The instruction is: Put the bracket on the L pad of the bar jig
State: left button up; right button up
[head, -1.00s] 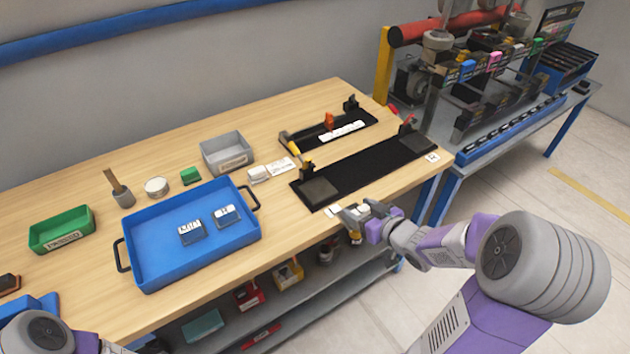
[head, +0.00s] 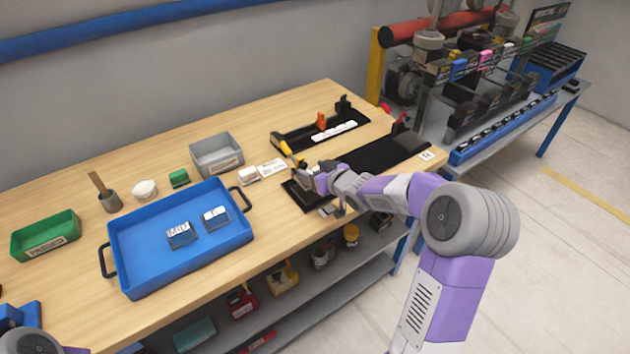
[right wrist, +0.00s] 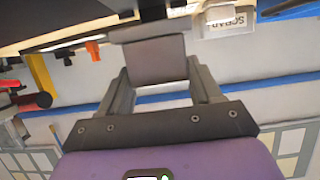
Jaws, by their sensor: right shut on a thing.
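The bar jig (head: 385,156) is the long black plate along the front right of the wooden bench. My right gripper (head: 306,180) is over its left end, where it hides most of the L pad. In the right wrist view my right gripper (right wrist: 158,78) is shut on the bracket (right wrist: 155,60), a plain dark grey piece between the two fingers. In the head view the bracket is too hidden to make out, and I cannot tell whether it touches the pad. My left gripper is not in view; only part of that arm shows at the lower left.
The blue tray (head: 130,283) with two labelled parts stands left of the jig. A grey bin (head: 217,157) and a smaller black fixture (head: 345,128) with an orange clamp (head: 321,120) lie behind. A green bin (head: 45,235) is far left. Bare bench shows between tray and jig.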

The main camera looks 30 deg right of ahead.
jog(key=shift+f+b, duration=0.45)
jog(key=shift+f, duration=1)
jog(key=shift+f, duration=0.15)
jog(key=o, duration=1.4)
jog(key=shift+s, duration=0.1)
jog(key=shift+s+d+r, duration=0.1)
jog(key=shift+r, duration=0.1)
jog(key=p+v, duration=0.3)
jog(key=v, duration=0.8)
jog(key=shift+s+r+p, duration=0.1)
jog(key=shift+s+p, duration=0.2)
jog(key=shift+p, duration=0.05)
